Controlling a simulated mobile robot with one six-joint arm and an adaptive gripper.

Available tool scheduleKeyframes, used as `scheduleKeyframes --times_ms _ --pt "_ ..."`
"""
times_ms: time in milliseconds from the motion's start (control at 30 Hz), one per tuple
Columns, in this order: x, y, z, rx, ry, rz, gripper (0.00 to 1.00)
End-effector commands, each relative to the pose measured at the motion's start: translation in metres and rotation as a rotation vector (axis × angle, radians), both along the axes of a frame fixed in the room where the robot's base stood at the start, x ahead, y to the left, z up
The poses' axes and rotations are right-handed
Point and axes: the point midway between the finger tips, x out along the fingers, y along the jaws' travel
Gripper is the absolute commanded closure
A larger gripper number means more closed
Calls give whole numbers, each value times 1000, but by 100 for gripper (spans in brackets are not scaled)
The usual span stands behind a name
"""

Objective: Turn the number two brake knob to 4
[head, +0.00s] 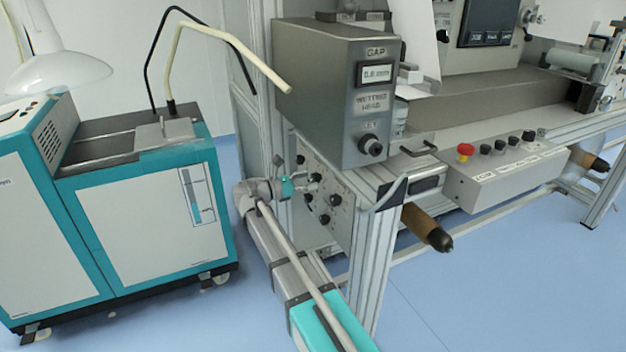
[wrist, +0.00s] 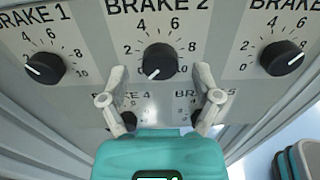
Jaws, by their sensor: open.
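The number two brake knob (wrist: 160,60) is black and round, under the label BRAKE 2 in the wrist view. Its white pointer line points down and slightly left, near the low end of the scale. The 4 is at its upper left. My gripper (wrist: 160,74) is open, with one finger on each side of this knob and a visible gap on both sides. Whether the fingertips reach the knob's depth is unclear. In the head view my gripper (head: 312,181) is at the brake panel (head: 335,222), partly covering its knobs.
The BRAKE 1 knob (wrist: 44,68) is to the left and the BRAKE 3 knob (wrist: 281,58) to the right. Lower knobs are partly hidden behind my fingers. A grey GAP box (head: 318,90) stands above the panel. A teal cabinet (head: 155,230) stands left.

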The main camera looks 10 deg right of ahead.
Motion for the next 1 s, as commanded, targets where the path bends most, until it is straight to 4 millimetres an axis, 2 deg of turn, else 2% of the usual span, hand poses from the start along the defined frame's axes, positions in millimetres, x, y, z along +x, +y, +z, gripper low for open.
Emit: scheduleKeyframes --times_ms 200,567,1000 --pt "4 -14 0 0 0 0 19" --pt "4 -16 0 0 0 1 19" --pt "4 -16 0 0 0 1 100"
